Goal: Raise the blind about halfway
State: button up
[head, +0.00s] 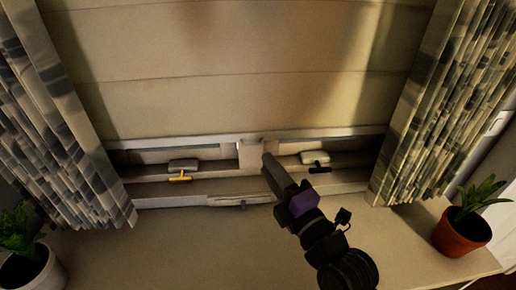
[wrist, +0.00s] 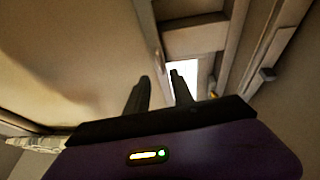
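The pale, slatted blind (head: 240,75) hangs low over the window in the head view. Its bottom rail (head: 180,141) has a light tab (head: 250,155) at the middle, just above the window's lower frame. My gripper (head: 268,160) reaches up from below right, with its tip close beside the tab; I cannot tell whether they touch. In the wrist view, the two dark fingers (wrist: 162,79) stand apart, with nothing clearly held between them. The blind's tan surface (wrist: 70,60) fills the left of that view.
Patterned curtains hang at the left (head: 65,130) and right (head: 430,110). Potted plants stand at the left (head: 35,270) and right (head: 462,232) of the sill. A yellow handle (head: 180,179) and a black handle (head: 320,169) sit on the window frame. The middle sill (head: 190,245) is clear.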

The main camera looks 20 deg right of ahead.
jog(key=w+p, duration=0.1)
jog(key=w, duration=0.5)
jog(key=shift+a+r, duration=0.35)
jog(key=shift+r, duration=0.05)
grip_shut()
dwell(1.0)
